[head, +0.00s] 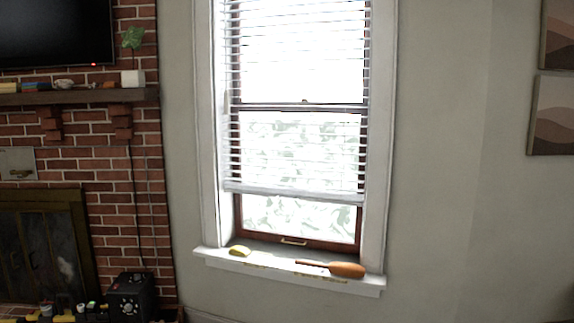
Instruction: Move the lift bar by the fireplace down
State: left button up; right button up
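A white slatted blind (300,150) hangs in the window to the right of the brick fireplace. Its pale bottom bar (292,193), which looks like the lift bar, hangs above the sill with bare glass below it. The brown lower sash has a small pale handle (294,241) on its bottom rail, close to the sill. Neither of my grippers shows in the head view.
The white sill (290,270) holds a yellow object (240,251) and an orange-brown paddle-like object (346,270). A black box with knobs (132,298) and several small items stand at the lower left, before the fireplace (42,245). The wall right of the window is clear low down.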

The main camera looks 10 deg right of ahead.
aim_at(320, 200)
jog(key=i+l+u, duration=0.1)
jog(key=i+l, duration=0.3)
jog(key=i, duration=0.3)
jog(key=i+l+u, duration=0.1)
jog(key=i+l, duration=0.35)
jog(key=i, duration=0.25)
jog(key=i+l+u, duration=0.1)
jog(key=i+l, duration=0.4)
jog(key=i, duration=0.2)
